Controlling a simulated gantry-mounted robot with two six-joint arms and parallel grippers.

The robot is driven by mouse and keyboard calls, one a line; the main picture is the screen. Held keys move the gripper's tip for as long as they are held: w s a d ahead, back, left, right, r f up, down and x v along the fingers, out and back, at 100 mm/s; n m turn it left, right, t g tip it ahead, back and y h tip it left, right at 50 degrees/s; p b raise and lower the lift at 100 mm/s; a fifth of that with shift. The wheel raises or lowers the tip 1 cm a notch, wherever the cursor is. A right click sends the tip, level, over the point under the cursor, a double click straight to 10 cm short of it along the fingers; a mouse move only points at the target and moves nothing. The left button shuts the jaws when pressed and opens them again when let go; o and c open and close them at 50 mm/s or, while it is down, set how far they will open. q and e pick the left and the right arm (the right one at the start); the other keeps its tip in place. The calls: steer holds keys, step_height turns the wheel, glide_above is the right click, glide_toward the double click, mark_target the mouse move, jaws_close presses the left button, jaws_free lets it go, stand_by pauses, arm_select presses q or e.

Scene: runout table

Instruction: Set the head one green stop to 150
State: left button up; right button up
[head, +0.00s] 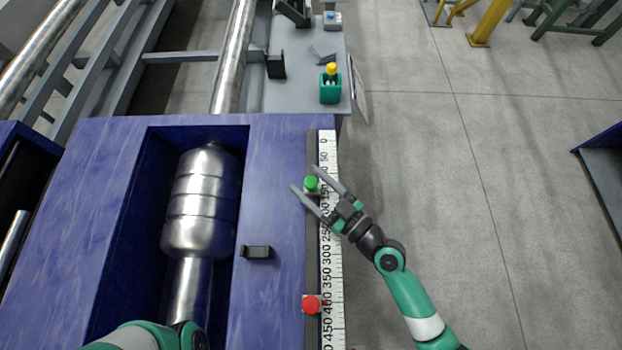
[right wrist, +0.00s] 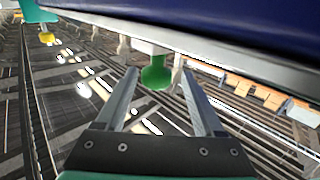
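The green stop (head: 312,183) is a round knob on the dark rail beside the white scale (head: 331,270). It sits in the upper part of the scale, below the 50 mark; my fingers cover nearby numbers, so I cannot read its exact value. My right gripper (head: 304,177) is open, with one finger on each side of the knob. In the right wrist view the green knob (right wrist: 157,73) hangs between the open fingertips (right wrist: 159,74), with a visible gap on both sides. My left arm shows at the bottom left; its gripper is out of view.
A red stop (head: 312,304) sits lower on the same rail, near 400. A black block (head: 257,252) stands on the blue frame (head: 270,190) around a metal roller (head: 198,205). A grey shelf (head: 301,75) with a teal, yellow-topped item (head: 330,85) is beyond.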

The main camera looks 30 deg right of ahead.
steer(key=shift+w, duration=0.1)
stand_by(0.3)
steer(key=b+v, duration=0.2)
steer(key=v, duration=0.9)
steer(key=shift+s+d+b, duration=0.15)
steer(key=shift+s+b, duration=0.1)
steer(key=shift+b, duration=0.15)
